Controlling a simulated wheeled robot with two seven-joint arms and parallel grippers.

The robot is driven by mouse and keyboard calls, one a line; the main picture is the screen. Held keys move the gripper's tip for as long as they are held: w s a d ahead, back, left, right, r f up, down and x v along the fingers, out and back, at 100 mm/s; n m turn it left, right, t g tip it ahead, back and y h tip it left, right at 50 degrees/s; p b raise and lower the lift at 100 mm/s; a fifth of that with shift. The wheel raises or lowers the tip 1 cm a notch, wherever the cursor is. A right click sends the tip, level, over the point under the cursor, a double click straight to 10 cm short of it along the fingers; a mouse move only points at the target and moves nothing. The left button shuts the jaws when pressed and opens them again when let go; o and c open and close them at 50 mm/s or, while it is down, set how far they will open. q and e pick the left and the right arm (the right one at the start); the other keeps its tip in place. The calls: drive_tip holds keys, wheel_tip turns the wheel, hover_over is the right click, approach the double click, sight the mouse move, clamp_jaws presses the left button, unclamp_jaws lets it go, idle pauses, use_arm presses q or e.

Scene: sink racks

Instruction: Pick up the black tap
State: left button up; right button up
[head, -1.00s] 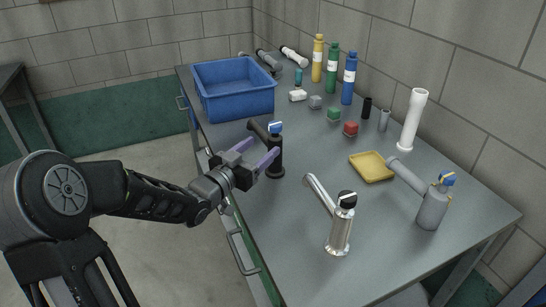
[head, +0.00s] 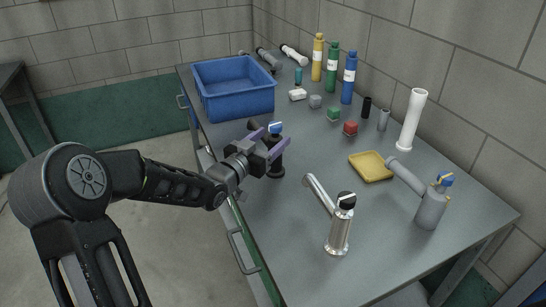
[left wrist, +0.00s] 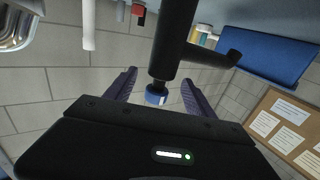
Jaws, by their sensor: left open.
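The black tap (head: 279,166) stands upright near the left edge of the grey table, with a blue cap on top and its spout pointing left. My left gripper (head: 270,141) is open at the tap's upper part, partly hiding it in the head view. In the left wrist view the black tap (left wrist: 178,40) shows upside down, its blue cap between the two purple fingers of my left gripper (left wrist: 157,92). The fingers appear on either side of the cap end, with gaps. I cannot tell whether either finger touches it. My right gripper is not in view.
A blue crate (head: 238,105) stands behind the tap. A chrome tap (head: 340,232) and a grey tap (head: 431,209) stand to the right, with a yellow tray (head: 371,167) between. Bottles and small blocks line the wall. The table around the tap is mostly clear.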

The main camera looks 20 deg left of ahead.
use_arm(q)
clamp_jaws()
idle(0.7)
drive_tip(key=shift+r, duration=0.1)
